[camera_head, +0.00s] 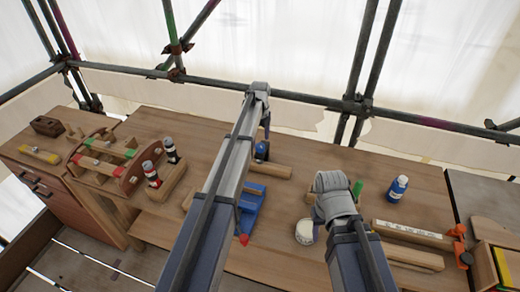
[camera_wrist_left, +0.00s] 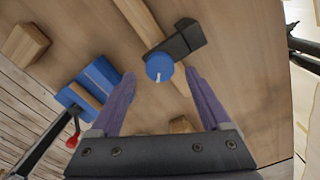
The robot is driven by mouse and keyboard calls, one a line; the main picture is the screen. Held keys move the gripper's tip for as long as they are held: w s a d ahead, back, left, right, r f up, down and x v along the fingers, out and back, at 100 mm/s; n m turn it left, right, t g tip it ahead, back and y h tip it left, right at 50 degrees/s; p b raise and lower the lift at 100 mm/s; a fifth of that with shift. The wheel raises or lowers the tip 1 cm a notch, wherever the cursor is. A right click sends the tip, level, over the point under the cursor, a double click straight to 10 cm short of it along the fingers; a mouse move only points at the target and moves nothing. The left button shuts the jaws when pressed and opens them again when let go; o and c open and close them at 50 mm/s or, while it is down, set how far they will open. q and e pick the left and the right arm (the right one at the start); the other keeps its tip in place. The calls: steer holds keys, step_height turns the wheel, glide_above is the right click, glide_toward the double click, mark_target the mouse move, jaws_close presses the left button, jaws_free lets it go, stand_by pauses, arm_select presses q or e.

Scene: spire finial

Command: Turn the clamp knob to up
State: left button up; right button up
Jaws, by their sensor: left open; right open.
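The clamp knob (camera_wrist_left: 160,67) is a round blue knob with a short white mark, which points to the bottom of the left wrist view. It sits at the end of a black clamp body (camera_wrist_left: 183,40) on a wooden bar. In the head view the blue knob (camera_head: 262,148) shows just right of my left arm. My left gripper (camera_wrist_left: 160,76) is open, its two purple fingers on either side of the knob, with gaps visible; I cannot tell the height between them. In the head view its jaws are mostly hidden. My right arm shows at the lower right, its jaws hidden.
A blue vise (camera_wrist_left: 92,86) with a red-tipped handle lies left of the gripper. A wooden rack (camera_head: 100,165) stands at the left of the bench. A blue bottle (camera_head: 397,188), a white round object (camera_head: 304,232) and an orange clamp (camera_head: 459,240) are on the right.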

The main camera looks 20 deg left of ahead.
mark_target(260, 146)
arm_select(q)
step_height(260, 146, down, 3)
steer(key=shift+f+b, duration=0.15)
steer(key=shift+b, duration=1)
jaws_close()
